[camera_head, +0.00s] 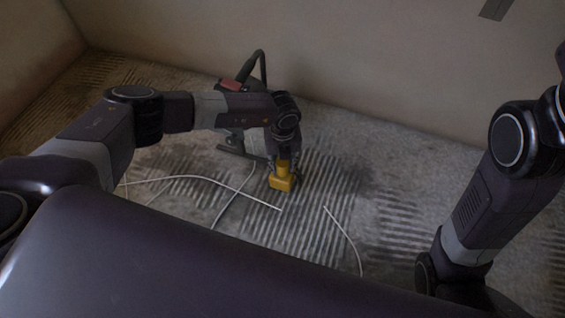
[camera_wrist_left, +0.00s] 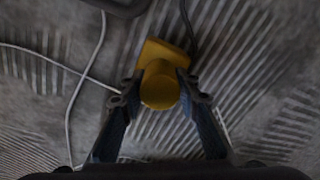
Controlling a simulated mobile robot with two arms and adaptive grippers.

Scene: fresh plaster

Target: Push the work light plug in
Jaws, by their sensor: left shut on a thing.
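A yellow plug (camera_head: 282,182) is at my left gripper (camera_head: 283,165), low over the ribbed floor. In the left wrist view the yellow plug (camera_wrist_left: 160,88) sits between the two fingers of my left gripper (camera_wrist_left: 157,90), which is shut on it. A dark cable (camera_wrist_left: 190,22) runs up from beside the plug in that view. I cannot tell whether the plug touches the floor or a socket. My right arm is at the right of the head view, but its gripper is out of sight.
Thin pale cables (camera_head: 235,197) lie loose across the floor (camera_head: 400,205) near the plug. A dark device with a red part (camera_head: 231,85) and a curved black hose stands behind my left arm, by the wall (camera_head: 380,70). The floor right of the plug is mostly clear.

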